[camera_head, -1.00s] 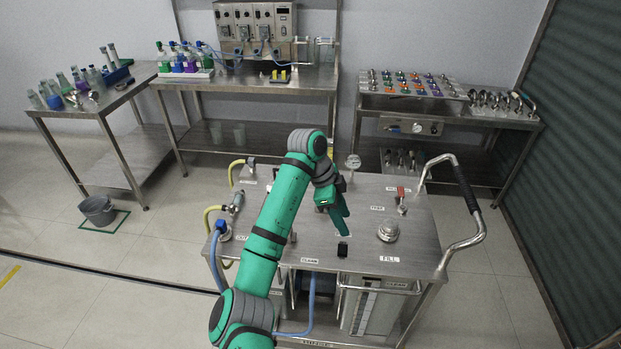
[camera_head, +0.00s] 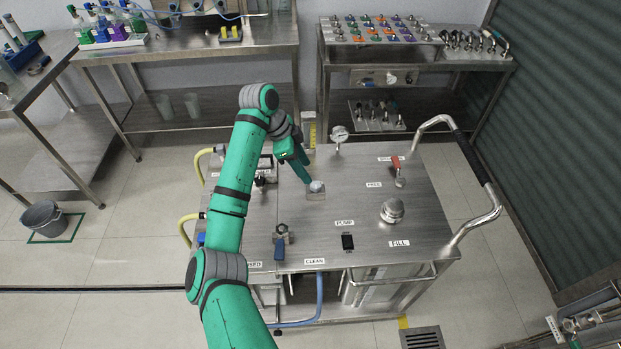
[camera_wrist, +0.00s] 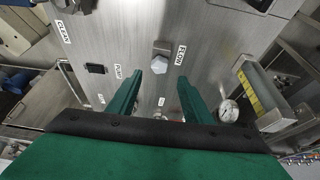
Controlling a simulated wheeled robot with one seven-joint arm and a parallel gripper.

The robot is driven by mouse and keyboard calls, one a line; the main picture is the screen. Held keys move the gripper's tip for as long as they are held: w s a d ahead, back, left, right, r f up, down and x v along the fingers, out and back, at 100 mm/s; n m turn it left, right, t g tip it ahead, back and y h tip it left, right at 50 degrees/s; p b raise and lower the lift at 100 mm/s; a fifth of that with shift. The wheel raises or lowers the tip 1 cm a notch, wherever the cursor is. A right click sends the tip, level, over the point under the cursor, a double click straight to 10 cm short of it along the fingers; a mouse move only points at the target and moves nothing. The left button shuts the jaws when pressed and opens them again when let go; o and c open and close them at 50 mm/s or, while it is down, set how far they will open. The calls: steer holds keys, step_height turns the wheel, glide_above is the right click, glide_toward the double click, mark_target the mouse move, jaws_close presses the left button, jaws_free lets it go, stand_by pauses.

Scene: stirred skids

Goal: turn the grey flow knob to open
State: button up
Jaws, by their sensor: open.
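The grey flow knob (camera_head: 317,186) stands on a small plate on the steel skid's top (camera_head: 362,215), left of the middle. In the wrist view the knob (camera_wrist: 160,63) is pale and faceted, beside a FLOW label (camera_wrist: 180,55). My gripper (camera_head: 307,177) points down at the knob from its upper left in the head view. In the wrist view its green fingers (camera_wrist: 160,80) are apart, with the knob showing beyond their tips, between the two. The gripper is empty. Whether a fingertip touches the knob, I cannot tell.
A black pump switch (camera_head: 347,241), a FILL cap (camera_head: 392,210), a red-handled valve (camera_head: 398,168) and a blue-handled valve (camera_head: 281,238) stand on the skid top. A gauge (camera_head: 339,136) rises at the back edge. A bent handrail (camera_head: 480,215) bounds the right side.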

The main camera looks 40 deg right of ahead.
mark_target(316, 184)
steer(key=x, duration=0.7)
steer(key=shift+s+f, duration=0.1)
steer(key=shift+f, duration=0.05)
steer(key=c, duration=1.1)
